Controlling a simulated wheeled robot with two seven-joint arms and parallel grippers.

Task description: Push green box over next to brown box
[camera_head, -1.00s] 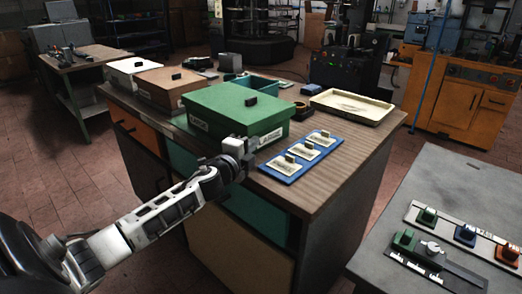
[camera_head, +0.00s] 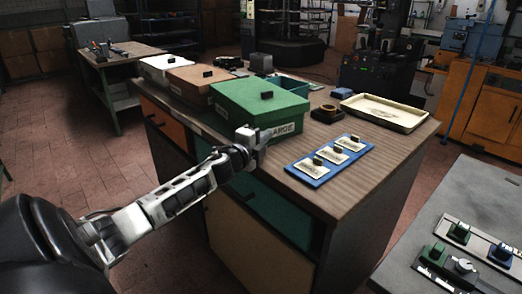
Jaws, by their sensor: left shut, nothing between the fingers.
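My right gripper is not in view.
A white box (camera_head: 161,68) stands left of the brown box. A blue card tray (camera_head: 313,168) lies right of my gripper. A grey table (camera_head: 465,205) is at the right.

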